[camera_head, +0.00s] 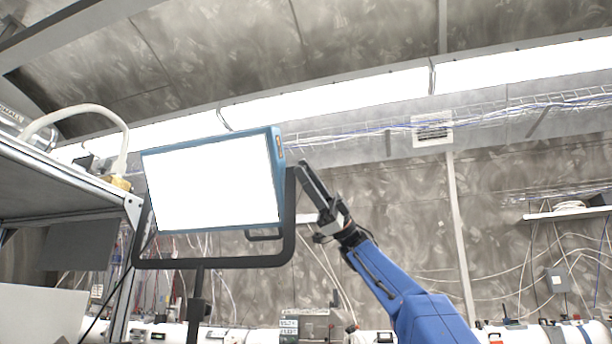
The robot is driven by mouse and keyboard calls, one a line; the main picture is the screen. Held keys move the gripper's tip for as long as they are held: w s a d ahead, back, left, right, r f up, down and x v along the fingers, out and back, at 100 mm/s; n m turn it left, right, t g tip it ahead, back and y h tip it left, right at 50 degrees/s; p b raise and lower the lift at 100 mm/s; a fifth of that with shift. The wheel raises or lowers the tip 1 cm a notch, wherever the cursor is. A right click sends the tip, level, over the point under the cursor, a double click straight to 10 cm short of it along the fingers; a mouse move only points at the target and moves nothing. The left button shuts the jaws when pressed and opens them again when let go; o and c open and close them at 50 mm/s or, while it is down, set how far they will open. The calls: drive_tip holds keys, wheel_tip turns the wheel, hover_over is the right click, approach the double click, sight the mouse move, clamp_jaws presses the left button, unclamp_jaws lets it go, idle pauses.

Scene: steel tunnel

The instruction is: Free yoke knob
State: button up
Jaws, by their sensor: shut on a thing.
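A flat light panel with a bright white face (212,185) and a blue frame is held, tilted, in a dark U-shaped yoke (215,263). The yoke stands on a dark upright post. My gripper (302,168) reaches in from the lower right on my blue arm. Its fingers are at the top of the yoke's right arm, beside the panel's right edge, and are shut on the yoke knob there. The knob itself is hidden by the fingers.
A metal shelf frame (60,172) with a pale hose (85,108) stands close on the left. A long lit strip (340,97) and a cable tray run along the curved wall above. A small wall shelf (570,212) is at the right. Open space lies right of my arm.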

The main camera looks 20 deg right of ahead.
drive_tip(key=o, duration=1)
drive_tip(key=shift+o, duration=0.2)
drive_tip(key=v, duration=1.7)
drive_tip(key=shift+d, duration=0.2)
drive_tip(key=shift+w, duration=0.1)
